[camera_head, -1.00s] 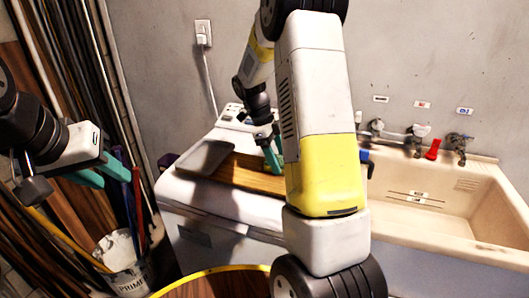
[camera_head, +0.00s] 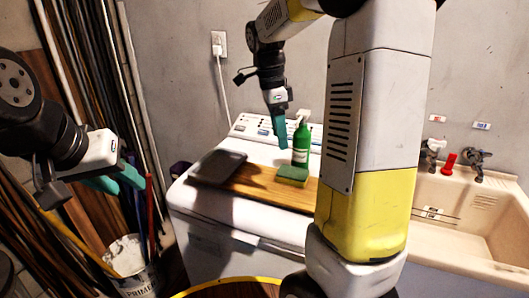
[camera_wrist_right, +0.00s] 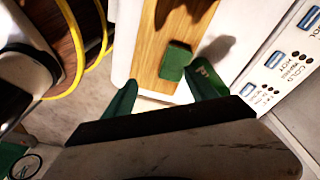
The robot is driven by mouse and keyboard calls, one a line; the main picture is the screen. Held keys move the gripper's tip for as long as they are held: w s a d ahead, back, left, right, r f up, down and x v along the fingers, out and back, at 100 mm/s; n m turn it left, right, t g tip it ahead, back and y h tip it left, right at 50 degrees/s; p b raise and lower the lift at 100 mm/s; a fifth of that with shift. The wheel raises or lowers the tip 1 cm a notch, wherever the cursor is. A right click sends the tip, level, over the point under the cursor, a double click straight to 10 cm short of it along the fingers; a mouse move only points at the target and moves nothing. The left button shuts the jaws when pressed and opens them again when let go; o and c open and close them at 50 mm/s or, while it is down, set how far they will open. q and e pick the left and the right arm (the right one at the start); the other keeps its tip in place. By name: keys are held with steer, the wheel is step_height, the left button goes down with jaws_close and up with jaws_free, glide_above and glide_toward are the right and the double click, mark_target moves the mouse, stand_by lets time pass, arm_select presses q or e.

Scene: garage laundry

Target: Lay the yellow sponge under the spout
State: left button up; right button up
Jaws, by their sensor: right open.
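The sponge (camera_head: 292,175), green on top with a yellowish lower layer, lies flat on the wooden board on the washer. In the right wrist view its green top (camera_wrist_right: 175,62) shows on the board between the finger directions. My right gripper (camera_head: 279,125) is open and empty, above the board and a little left of the sponge, pointing down; its fingers also show in the right wrist view (camera_wrist_right: 165,90). My left gripper (camera_head: 118,181) is at the left, empty, away from the washer, its teal fingers apart. The sink taps (camera_head: 478,158) are at the right; my arm hides part of the sink, and I cannot make out the spout.
A grey flat tray (camera_head: 216,167) lies on the board's left end. The wooden board (camera_head: 262,189) has bare room. The beige sink (camera_head: 455,200) is right. A paint bucket (camera_head: 127,256) stands on the floor at left.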

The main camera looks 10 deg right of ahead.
steer(key=s+a+r+n+t+y, duration=0.1)
steer(key=s+a+n+t+y, duration=0.1)
steer(key=s+n, duration=0.7)
steer(key=s+a+r+n+t+y, duration=0.1)
steer(key=s+a+n+t, duration=0.3)
steer(key=s+n, duration=0.5)
steer(key=shift+a+r+n+t+y, duration=0.2)
steer(key=shift+r+n+t+y, duration=0.25)
steer(key=shift+n, duration=0.45)
